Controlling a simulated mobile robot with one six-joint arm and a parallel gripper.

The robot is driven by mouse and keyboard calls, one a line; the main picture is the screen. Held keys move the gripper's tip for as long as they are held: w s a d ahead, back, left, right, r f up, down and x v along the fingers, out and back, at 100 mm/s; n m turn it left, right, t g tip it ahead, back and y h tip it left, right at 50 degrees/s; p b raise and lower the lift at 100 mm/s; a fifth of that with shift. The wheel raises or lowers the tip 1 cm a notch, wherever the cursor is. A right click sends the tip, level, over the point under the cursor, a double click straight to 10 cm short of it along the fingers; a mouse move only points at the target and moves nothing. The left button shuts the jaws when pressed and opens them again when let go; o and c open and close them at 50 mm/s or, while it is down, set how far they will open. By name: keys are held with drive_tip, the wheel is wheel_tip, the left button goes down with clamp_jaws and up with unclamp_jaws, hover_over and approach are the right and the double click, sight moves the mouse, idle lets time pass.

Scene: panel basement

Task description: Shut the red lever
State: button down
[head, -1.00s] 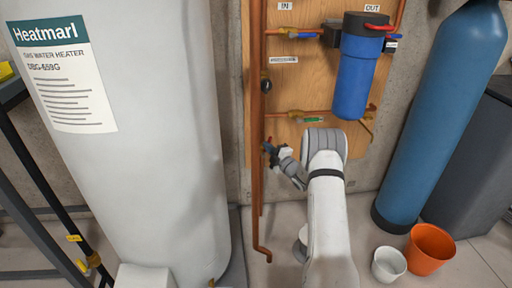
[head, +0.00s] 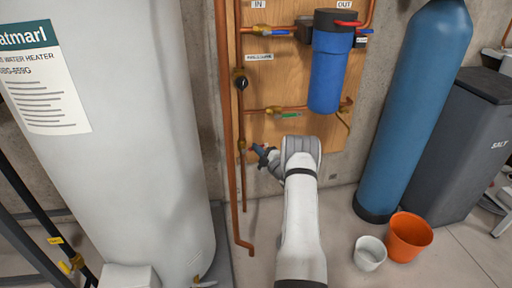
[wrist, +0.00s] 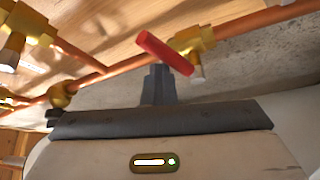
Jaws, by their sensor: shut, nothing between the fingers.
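A red lever (wrist: 165,52) sits on a brass valve (wrist: 195,42) on a copper pipe in the wrist view. It slants from upper left to lower right, across the line of the pipe. My gripper (wrist: 159,82) is shut and empty, its dark fingers just below the lever in that picture. I cannot tell whether they touch it. In the head view my gripper (head: 262,152) is beside the lower vertical copper pipe, and the lever there is too small to make out clearly.
Another red handle (head: 347,22) is at the blue filter (head: 328,70). A green-tagged pipe (head: 290,114) runs above my gripper. The white heater (head: 130,150) stands left. A blue tank (head: 415,110), white bucket (head: 369,254) and orange bucket (head: 408,238) stand right.

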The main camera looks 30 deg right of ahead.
drive_tip(key=shift+s+d+f, duration=0.15)
drive_tip(key=shift+d+f, duration=0.05)
drive_tip(key=shift+f, duration=0.3)
drive_tip(key=shift+s+d+f, duration=0.1)
drive_tip(key=shift+d+f, duration=0.05)
drive_tip(key=shift+f, duration=0.3)
drive_tip(key=shift+s+f+b, duration=0.2)
drive_tip(key=shift+f+b, duration=0.15)
drive_tip(key=shift+f, duration=0.05)
drive_tip(key=shift+d, duration=0.1)
wheel_tip(320, 180, up, 5)
drive_tip(key=s+p, duration=0.1)
drive_tip(key=p, duration=0.3)
drive_tip(key=s+a+f+p, duration=0.2)
drive_tip(key=s+a+f, duration=0.1)
drive_tip(key=s+f, duration=0.2)
drive_tip(key=shift+s+a, duration=0.15)
drive_tip(key=shift+s, duration=1.1)
